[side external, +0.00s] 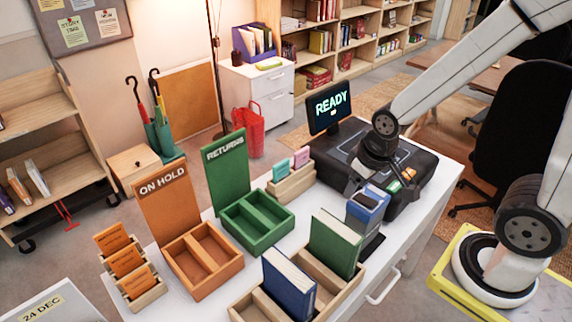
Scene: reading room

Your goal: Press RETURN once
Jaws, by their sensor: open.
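A black desk machine (418,160) stands on the white table, with a small screen (331,104) behind it reading READY. My gripper (368,186) is open over the machine's near left part, to the left of the two buttons. It points down and appears empty. A blue-topped block (368,201) stands just in front of the gripper; whether they touch I cannot tell. The arm hides part of the machine's top.
A green RETURNS tray (277,236), an orange ON HOLD tray (222,281) and a wooden rack of small cards (293,187) stand left of the machine. A wooden tray (262,309) holding blue and green books is at the front. The table's right edge beside the machine is clear.

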